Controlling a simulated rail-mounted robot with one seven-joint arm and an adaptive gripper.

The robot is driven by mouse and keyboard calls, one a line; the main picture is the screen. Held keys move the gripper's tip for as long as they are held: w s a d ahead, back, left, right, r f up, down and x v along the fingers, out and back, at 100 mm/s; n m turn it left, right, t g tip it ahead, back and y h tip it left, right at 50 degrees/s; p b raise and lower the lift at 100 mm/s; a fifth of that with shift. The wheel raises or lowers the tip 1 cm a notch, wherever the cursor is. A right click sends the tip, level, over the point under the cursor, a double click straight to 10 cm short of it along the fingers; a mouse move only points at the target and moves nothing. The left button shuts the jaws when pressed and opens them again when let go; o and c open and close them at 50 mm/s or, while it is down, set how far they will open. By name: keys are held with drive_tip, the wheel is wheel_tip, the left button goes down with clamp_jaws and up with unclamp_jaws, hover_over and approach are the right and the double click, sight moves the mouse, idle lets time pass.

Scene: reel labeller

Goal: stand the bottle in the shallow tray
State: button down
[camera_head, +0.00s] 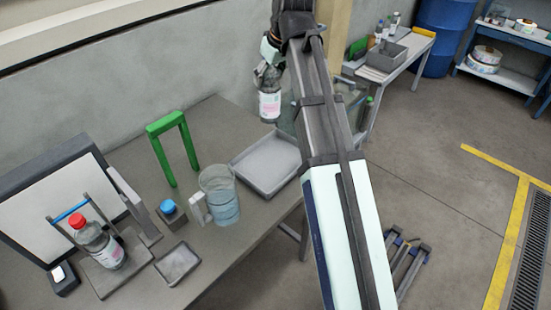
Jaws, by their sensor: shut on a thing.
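My gripper (267,74) is at the upper middle of the view, shut on a clear bottle (269,105) with a white and pink label. The bottle hangs roughly upright, its top hidden in the jaws. A shallow grey tray (241,171) lies on the table (225,118) in front of and below it in the picture, and appears empty. I cannot tell exactly how high the bottle is above the table, or whether it is over the tray's far side. My arm covers the area right of the tray.
A clear jug (222,198) of liquid stands close to the tray's left side. A green frame (163,127), a blue-topped thing (168,207) and a small tray (188,259) are further left. A red-capped bottle (103,250) stands at the labeller. The wall (130,75) runs behind.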

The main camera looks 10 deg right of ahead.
sight(277, 120)
drive_tip(key=shift+s+d+f, duration=0.2)
drive_tip(key=shift+s+f, duration=0.05)
drive_tip(key=shift+f, duration=0.05)
wheel_tip(277, 120, down, 19)
drive_tip(key=p, duration=0.4)
drive_tip(key=shift+f, duration=0.15)
drive_tip(key=shift+w+f, duration=0.1)
drive_tip(key=shift+c, duration=1)
unclamp_jaws()
drive_tip(key=b+v, duration=0.2)
drive_tip(key=v, duration=1)
